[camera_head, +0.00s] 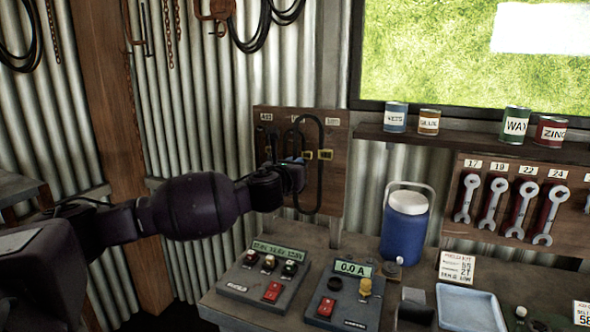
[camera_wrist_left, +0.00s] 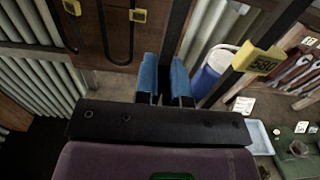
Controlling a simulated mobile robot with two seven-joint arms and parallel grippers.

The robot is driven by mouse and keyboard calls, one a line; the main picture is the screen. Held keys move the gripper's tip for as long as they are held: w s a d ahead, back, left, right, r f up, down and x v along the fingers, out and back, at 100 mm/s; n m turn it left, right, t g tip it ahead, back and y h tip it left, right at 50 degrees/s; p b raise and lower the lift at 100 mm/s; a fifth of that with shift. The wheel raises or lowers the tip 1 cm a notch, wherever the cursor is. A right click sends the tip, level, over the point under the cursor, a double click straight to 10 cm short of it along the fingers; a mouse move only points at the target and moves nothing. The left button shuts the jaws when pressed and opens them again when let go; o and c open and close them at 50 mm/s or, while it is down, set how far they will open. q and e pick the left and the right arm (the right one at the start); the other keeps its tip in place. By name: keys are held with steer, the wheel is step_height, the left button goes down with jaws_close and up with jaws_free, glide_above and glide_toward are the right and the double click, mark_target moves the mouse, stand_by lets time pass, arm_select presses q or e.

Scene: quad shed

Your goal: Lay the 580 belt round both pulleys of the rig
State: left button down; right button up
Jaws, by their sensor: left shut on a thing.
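My left gripper (camera_head: 297,177) is in front of the belt board, its blue fingertips (camera_wrist_left: 165,85) close together and shut on a black belt. The belt (camera_head: 320,185) shows as a long loop in front of the board. In the left wrist view a strand runs up from the fingers, and another strand at the right carries a yellow tag (camera_wrist_left: 260,59) that seems to read 580. Where the fingers grip the belt is partly hidden. I cannot make out the rig or its pulleys in either view. My right gripper is not in view.
The wooden board (camera_head: 335,129) holds other belts with yellow tags. Below stand two control boxes (camera_head: 263,275) (camera_head: 343,297) on the bench. A blue jug (camera_head: 404,232), a pale tray (camera_head: 470,310) and a wrench rack (camera_head: 510,205) are to the right. Cans line the shelf.

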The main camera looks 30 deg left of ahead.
arm_select(q)
steer(key=shift+s+r, duration=0.1)
steer(key=shift+r, duration=0.2)
steer(key=shift+s, duration=0.1)
steer(key=v, duration=0.8)
steer(key=shift+s, duration=0.35)
stand_by(0.7)
steer(key=shift+d, duration=0.15)
